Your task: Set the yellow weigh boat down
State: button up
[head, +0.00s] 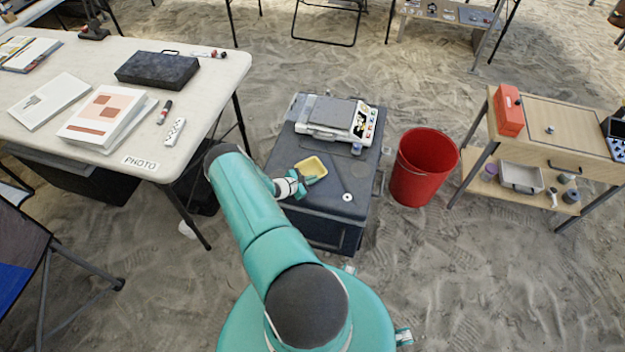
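The yellow weigh boat (312,166) is a small, shallow, pale yellow dish. It shows over the left part of the dark grey case top (350,172), in front of the scale. My gripper (311,181) is right at the boat's near edge, with its fingertips against or just beside the rim. The picture is too small to tell whether the fingers are closed on the rim, or whether the boat rests on the case or hangs just above it. My teal arm hides part of the case's left side.
A balance (341,117) stands on the back of the case. A thin metal tool (342,181) lies right of the boat. A red bucket (423,170) stands right of the case. A white table (215,85) is left, a wooden bench (560,120) right. The case's front right is mostly clear.

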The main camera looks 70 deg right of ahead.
jog(key=o, duration=0.3)
jog(key=shift+o, duration=0.2)
jog(key=v, duration=1.2)
jog(key=shift+r, duration=0.1)
